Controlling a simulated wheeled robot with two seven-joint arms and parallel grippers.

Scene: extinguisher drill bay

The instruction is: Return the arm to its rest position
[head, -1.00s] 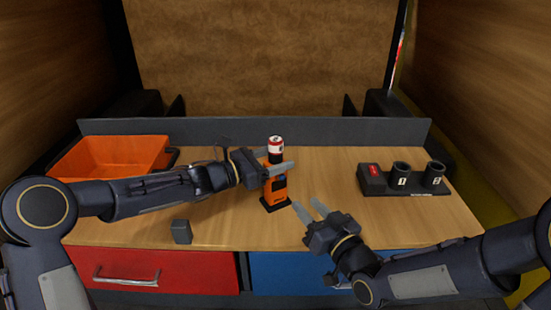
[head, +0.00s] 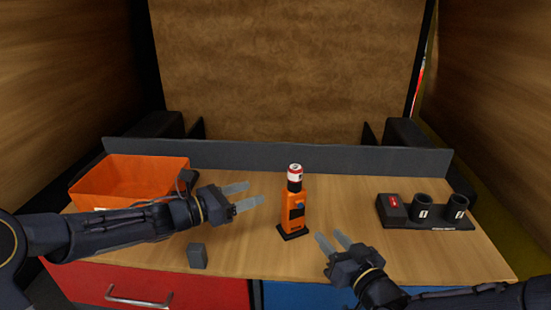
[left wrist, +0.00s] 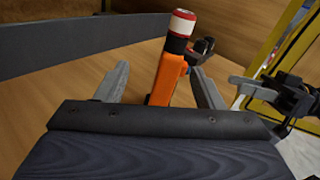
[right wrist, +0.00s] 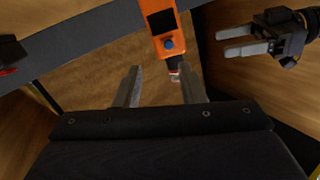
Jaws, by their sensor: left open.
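My left gripper (head: 243,197) is open and empty, to the left of an orange device (head: 293,214) and apart from it. The device stands upright on a dark base on the wooden table, with a red and white can-like piece (head: 295,172) on top. In the left wrist view the device (left wrist: 168,80) shows beyond the open fingers. My right gripper (head: 333,241) is open and empty at the table's front, right of the device. The right wrist view shows its fingers (right wrist: 160,88) apart, with the device (right wrist: 168,30) beyond them.
An orange bin (head: 130,183) sits at the back left. A small dark grey block (head: 197,256) lies near the front edge. A black holder (head: 430,212) with two numbered cups stands at the right. A red drawer (head: 160,290) and a blue drawer (head: 310,295) are below.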

